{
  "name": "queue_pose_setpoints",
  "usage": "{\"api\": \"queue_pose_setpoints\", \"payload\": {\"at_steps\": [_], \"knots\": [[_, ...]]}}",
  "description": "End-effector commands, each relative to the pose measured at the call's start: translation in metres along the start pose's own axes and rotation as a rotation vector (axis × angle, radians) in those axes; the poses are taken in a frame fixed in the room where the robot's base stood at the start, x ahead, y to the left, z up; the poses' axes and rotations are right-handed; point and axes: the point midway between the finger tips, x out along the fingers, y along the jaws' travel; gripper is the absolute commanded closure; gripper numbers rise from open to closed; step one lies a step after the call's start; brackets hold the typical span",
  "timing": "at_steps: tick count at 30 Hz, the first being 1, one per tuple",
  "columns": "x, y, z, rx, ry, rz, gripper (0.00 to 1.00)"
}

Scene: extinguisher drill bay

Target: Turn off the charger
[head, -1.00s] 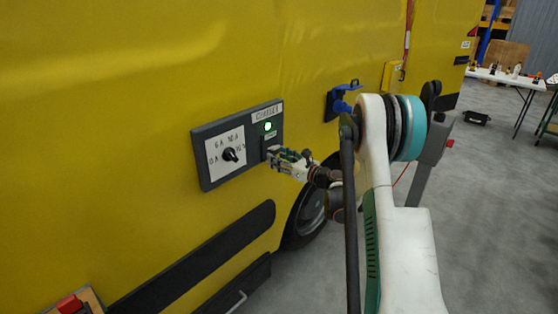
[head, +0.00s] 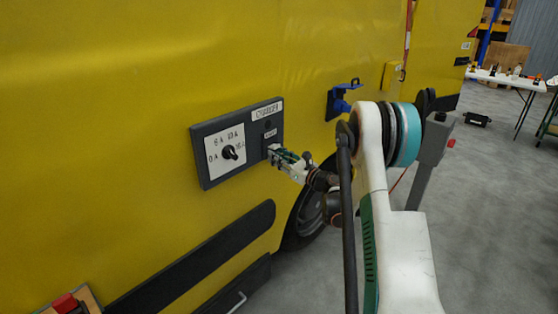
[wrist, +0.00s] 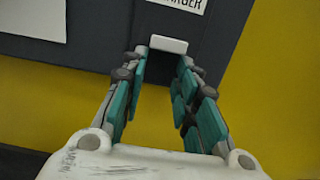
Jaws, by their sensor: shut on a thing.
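The charger panel (head: 202,178) is a dark box on the side of the yellow van, with a CHARGER label (head: 267,111) at its upper right. The lamp (head: 267,124) under that label is dark. A white plate with a black dial knob (head: 231,153) is on the panel's left part. My gripper (head: 270,153) is at the panel's right part, just below a small label, and is shut on the charger switch, which its fingers mostly hide. In the wrist view the fingers (wrist: 165,58) reach the dark panel (wrist: 110,40), with a small white piece (wrist: 168,44) at their tips.
A blue bracket (head: 341,99) and a yellow box (head: 393,75) are on the van farther right. Black side trim (head: 195,258) runs below the panel. A grey post (head: 428,160) stands right of my arm. Floor at the right is open, with a table (head: 510,80) behind.

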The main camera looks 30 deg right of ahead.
Motion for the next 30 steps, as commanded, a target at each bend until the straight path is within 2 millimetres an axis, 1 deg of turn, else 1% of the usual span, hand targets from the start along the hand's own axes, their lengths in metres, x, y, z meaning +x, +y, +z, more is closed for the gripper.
{"api": "queue_pose_setpoints", "payload": {"at_steps": [8, 9, 11, 12, 23, 26, 30], "knots": [[0.000, 0.000, 0.000, -0.001, -0.006, -0.001, 0.96], [0.000, 0.000, 0.000, -0.001, -0.006, 0.000, 0.67], [0.000, 0.000, 0.000, -0.001, -0.006, -0.001, 0.54], [0.000, 0.000, 0.000, -0.001, -0.005, 0.000, 0.52], [-0.003, 0.000, 0.000, -0.001, -0.005, -0.001, 0.52], [-0.012, -0.001, 0.000, -0.001, -0.005, -0.002, 0.52], [-0.036, -0.001, 0.000, -0.001, -0.005, -0.003, 0.52]]}}
